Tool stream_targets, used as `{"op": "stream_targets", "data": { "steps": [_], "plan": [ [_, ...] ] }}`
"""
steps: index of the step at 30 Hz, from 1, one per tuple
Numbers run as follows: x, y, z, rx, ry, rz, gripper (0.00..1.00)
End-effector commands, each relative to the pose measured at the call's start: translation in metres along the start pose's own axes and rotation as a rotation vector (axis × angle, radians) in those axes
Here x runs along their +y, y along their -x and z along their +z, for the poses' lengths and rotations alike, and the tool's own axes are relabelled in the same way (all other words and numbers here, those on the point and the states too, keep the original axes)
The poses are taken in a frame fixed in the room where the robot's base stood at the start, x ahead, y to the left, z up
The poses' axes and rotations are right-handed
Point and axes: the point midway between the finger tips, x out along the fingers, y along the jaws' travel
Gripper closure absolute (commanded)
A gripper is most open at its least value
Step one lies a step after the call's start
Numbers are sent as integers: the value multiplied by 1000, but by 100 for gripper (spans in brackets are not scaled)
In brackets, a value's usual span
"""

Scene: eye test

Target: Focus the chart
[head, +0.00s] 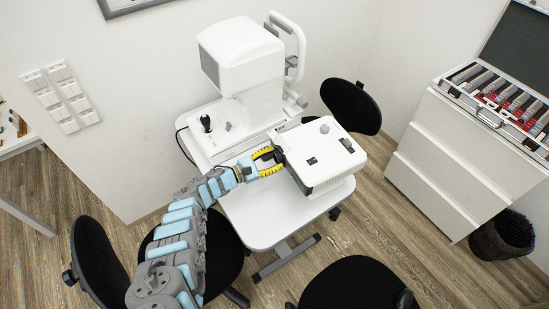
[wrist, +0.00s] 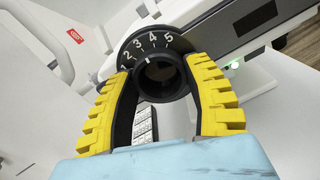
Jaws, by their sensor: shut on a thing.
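My gripper (wrist: 162,95) has its two yellow-ribbed fingers closed around a black round knob (wrist: 162,75) in the wrist view. Behind the knob is a black dial with white numbers 1 to 5 (wrist: 150,42); the 3 and 4 are near the top. The dial sits on the side of a white projector-like box (head: 325,155), which stands on the white table (head: 262,222) in the head view. In the head view my gripper (head: 268,160) reaches the left side of this box. No chart picture shows in either view.
A large white eye-test machine (head: 242,55) with a joystick (head: 206,122) stands behind the box. Black chairs (head: 355,285) stand around the table. A white drawer cabinet (head: 450,160) bears an open lens case (head: 500,98) at the right; a black bin (head: 503,236) is beside it.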

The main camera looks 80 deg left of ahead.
Motion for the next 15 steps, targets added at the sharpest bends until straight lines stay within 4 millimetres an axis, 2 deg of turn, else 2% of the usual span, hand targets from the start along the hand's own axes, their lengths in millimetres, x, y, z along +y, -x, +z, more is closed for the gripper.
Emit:
{"op": "stream_targets", "data": {
  "steps": [15],
  "plan": [
    [-1, 0, -3, 4, -235, -1, 84]
  ]
}}
